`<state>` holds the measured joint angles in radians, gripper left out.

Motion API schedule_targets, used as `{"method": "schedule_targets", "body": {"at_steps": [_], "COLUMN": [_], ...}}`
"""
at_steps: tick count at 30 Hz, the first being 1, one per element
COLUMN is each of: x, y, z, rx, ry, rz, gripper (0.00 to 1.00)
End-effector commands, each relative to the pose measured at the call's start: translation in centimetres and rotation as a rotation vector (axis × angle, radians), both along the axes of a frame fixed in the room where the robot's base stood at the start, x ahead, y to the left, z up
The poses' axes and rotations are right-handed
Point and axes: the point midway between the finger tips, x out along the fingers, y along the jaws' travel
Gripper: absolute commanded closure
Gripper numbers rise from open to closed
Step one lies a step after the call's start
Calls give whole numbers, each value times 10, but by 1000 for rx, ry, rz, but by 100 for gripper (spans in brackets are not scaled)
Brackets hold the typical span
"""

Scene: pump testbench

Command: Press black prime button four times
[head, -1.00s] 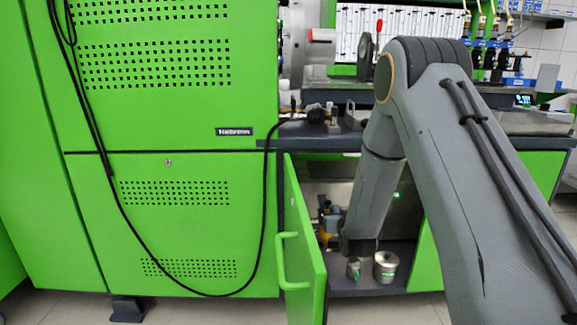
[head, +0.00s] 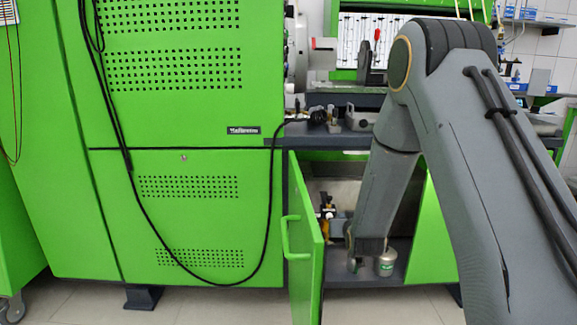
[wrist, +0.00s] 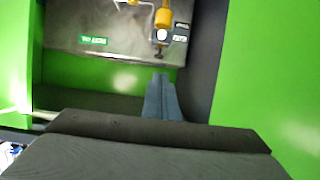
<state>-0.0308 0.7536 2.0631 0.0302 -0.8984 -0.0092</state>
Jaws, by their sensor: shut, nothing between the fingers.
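In the wrist view my gripper (wrist: 163,88) is shut and empty, pointing at the metal back panel inside the green cabinet. A yellow fitting (wrist: 163,15) is ahead of the fingertips. Just under it is a small pale round part, with a small dark spot (wrist: 160,48) below that; I cannot tell for sure which is the black prime button. The fingertips look a little apart from these parts. In the head view the yellow fitting (head: 326,228) shows inside the open cabinet, left of my arm; the button cannot be made out there.
The open green cabinet door (head: 305,245) with its handle stands close left of my arm. A metal canister (head: 386,262) sits on the cabinet floor. Green side walls are close around the gripper. A black cable (head: 200,283) hangs across the machine front.

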Motion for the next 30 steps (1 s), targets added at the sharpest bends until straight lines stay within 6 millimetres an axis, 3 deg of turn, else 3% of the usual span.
{"method": "schedule_targets", "body": {"at_steps": [5,11,14,21,30], "x": [-20,-60,-96,-210,-315], "y": [-3,-7,-9,-12,-15], "z": [7,15,21,30,37], "rx": [1,1,1,0,-2], "ry": [89,237,349,646,887], "rz": [-2,-3,-3,-2,-3], "gripper": [100,100,100,100,100]}}
